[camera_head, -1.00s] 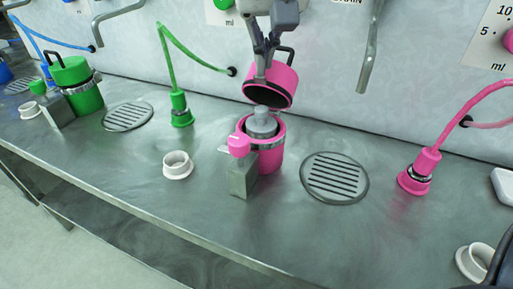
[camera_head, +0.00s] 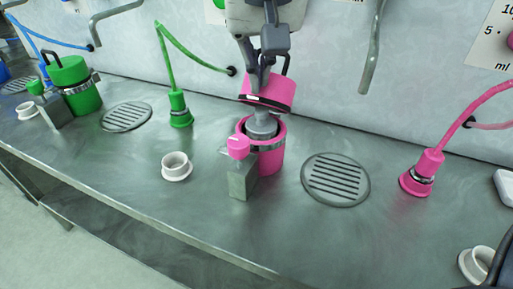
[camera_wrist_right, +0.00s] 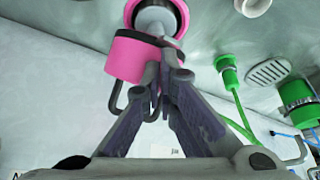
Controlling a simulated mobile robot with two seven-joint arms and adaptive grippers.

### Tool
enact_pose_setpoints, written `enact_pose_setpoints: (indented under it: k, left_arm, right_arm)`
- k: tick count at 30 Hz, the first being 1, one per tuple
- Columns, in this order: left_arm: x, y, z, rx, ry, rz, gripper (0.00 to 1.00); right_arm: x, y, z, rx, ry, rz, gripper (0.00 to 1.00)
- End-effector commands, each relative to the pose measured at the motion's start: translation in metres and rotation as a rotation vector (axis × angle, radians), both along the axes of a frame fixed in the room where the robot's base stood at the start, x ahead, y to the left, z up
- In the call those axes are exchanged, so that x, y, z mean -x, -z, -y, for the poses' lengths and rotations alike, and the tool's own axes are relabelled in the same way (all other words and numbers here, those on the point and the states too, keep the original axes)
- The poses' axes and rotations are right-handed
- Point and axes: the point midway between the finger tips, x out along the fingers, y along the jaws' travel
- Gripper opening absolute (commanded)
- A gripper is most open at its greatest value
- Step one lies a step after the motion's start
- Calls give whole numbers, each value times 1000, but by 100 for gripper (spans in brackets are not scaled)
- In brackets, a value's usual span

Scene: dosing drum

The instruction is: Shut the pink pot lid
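The pink pot (camera_head: 270,158) stands upright on the steel bench, a grey metal band around it and a grey inner part in its mouth. Its pink lid (camera_head: 275,90) is tilted above the mouth, with a gap below its front rim. The lid also shows in the right wrist view (camera_wrist_right: 128,60), with a black handle (camera_wrist_right: 114,98) on top. My right gripper (camera_head: 254,88) reaches down from above against the lid. Its fingers (camera_wrist_right: 163,60) come together at the tips. Part of the handle runs behind them, and whether they pinch it is hidden. My left gripper is out of view.
A grey block with a pink knob (camera_head: 239,148) stands close in front of the pot. A round drain (camera_head: 336,180) lies right of it, and a pink hose nozzle (camera_head: 424,170) farther right. A white ring cup (camera_head: 176,166) and green nozzle (camera_head: 180,108) stand left. The wall is close behind.

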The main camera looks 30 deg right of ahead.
Motion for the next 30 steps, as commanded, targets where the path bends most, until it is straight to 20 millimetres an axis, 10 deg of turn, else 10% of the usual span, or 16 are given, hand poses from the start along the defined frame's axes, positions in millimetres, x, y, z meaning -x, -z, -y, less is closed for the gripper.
enact_pose_setpoints:
  k: [12,27,30]
  left_arm:
    - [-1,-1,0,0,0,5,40]
    - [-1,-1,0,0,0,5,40]
    - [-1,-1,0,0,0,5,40]
  right_arm:
    - [15,-66,-19,-5,-4,14,0]
    - [17,-75,-21,-5,-3,15,0]
    - [-9,-88,-2,21,129,55,0]
